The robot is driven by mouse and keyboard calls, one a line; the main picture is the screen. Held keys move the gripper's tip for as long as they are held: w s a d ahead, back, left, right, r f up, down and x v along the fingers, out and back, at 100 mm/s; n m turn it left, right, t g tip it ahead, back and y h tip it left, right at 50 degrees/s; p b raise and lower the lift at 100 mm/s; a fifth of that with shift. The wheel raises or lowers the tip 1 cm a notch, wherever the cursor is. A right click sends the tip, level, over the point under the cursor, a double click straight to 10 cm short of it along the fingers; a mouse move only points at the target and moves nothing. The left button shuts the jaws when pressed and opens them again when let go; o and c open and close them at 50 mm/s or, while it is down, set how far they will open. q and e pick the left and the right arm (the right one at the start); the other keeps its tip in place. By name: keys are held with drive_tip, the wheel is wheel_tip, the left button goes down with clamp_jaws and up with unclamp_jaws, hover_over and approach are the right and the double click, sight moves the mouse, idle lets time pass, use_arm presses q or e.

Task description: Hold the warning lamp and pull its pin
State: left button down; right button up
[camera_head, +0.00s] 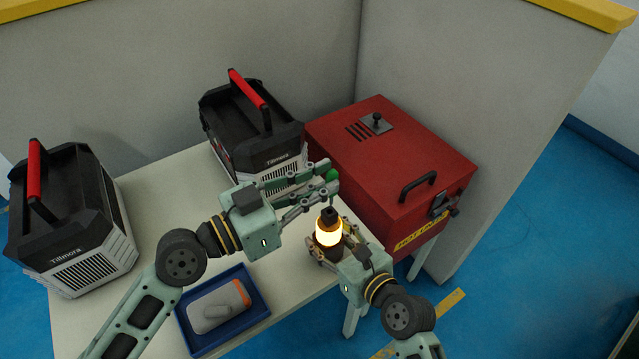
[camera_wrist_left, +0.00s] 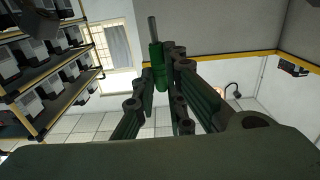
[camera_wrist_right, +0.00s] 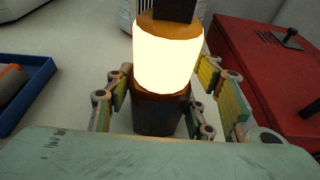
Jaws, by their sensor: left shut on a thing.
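The warning lamp (camera_head: 328,232) has a glowing body, orange bands and a dark top and base. It is upright between the fingers of my right gripper (camera_head: 326,254), near the table's right edge. In the right wrist view the lamp (camera_wrist_right: 167,58) glows, with a finger close against each side. My left gripper (camera_head: 322,182) is shut on the green pin (camera_head: 331,175), above the lamp and apart from it. In the left wrist view the pin (camera_wrist_left: 158,65) shows a thin grey rod at one end. Whether the lamp's base touches the table is unclear.
A red box (camera_head: 390,160) with a black handle stands right behind the lamp. Two black-and-grey Tillmora units (camera_head: 80,225) (camera_head: 250,125) stand on the table (camera_head: 150,190). A blue tray (camera_head: 258,318) with a grey-and-orange device (camera_head: 219,306) lies at the front.

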drive_tip(key=o, duration=0.3)
drive_tip(key=shift+o, duration=0.2)
drive_tip(key=shift+d, duration=0.1)
drive_tip(key=v, duration=1.2)
